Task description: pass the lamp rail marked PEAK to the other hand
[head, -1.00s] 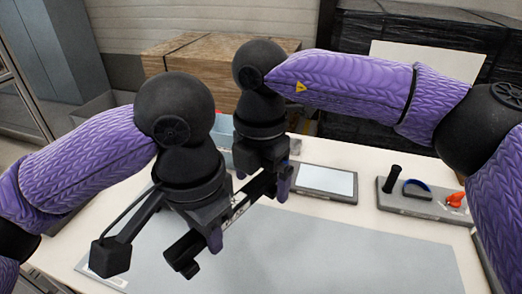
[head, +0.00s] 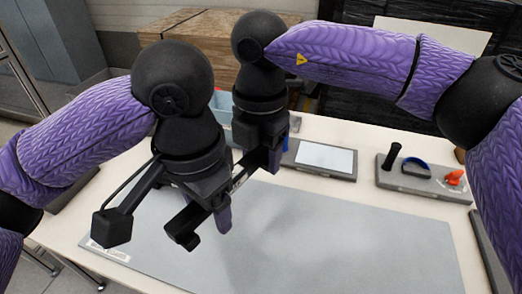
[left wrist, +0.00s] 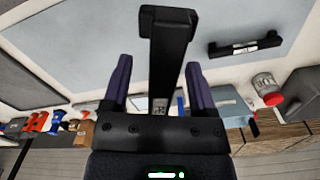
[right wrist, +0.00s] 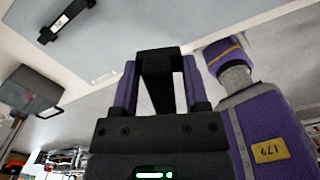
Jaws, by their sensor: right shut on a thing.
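The dark lamp rail (head: 182,233) is held above the table, running from lower left to upper right in the head view; a small pale label shows on it, too small to read. My right gripper (head: 272,158) is shut on its far end. My left gripper (head: 222,212) is open at the nearer part. In the left wrist view the rail (left wrist: 172,50) shows between the two spread purple fingers (left wrist: 160,75), with gaps on both sides. The right wrist view shows the rail (right wrist: 158,62) at the right gripper's fingers (right wrist: 157,88).
Another dark labelled piece (left wrist: 245,46) lies on the mat, near a cylinder with a red end (left wrist: 268,88).

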